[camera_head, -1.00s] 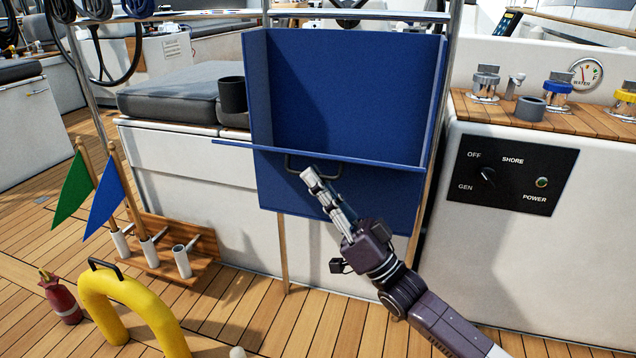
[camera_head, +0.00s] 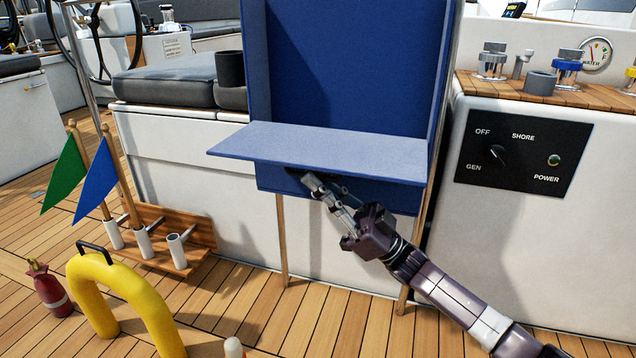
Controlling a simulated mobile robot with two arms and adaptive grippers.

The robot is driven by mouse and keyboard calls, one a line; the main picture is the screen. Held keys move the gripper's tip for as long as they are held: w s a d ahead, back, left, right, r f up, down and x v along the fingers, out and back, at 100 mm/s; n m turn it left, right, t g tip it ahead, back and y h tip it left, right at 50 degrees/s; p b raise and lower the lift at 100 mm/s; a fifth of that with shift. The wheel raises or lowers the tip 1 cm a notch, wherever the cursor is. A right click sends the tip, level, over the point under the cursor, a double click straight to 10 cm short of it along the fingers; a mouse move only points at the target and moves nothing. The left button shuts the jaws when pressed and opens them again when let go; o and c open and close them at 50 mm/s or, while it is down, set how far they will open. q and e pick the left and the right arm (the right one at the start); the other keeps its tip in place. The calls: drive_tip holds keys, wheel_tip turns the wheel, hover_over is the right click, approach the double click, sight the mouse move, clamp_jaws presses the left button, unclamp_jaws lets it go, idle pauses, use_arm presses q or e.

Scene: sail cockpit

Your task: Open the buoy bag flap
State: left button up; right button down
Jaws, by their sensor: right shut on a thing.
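The blue buoy bag (camera_head: 345,60) stands upright in the middle of the head view, its inside showing. Its flap (camera_head: 330,151) sticks out level at the front, below the opening. My right gripper (camera_head: 312,183) is shut just under the flap's left part, where the dark flap handle (camera_head: 298,172) shows only in part. The flap hides most of the handle, and the fingertips are partly in shadow. My left gripper is not in view.
A yellow horseshoe buoy (camera_head: 122,290) and a red bottle-like thing (camera_head: 49,290) stand on the deck at lower left. A wooden rack (camera_head: 200,245) holds green and blue flags. A power panel (camera_head: 525,152) is at right. Wooden posts stand under the bag.

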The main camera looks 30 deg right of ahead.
drive_tip(key=c, duration=2.1)
unclamp_jaws()
drive_tip(key=v, duration=1.2)
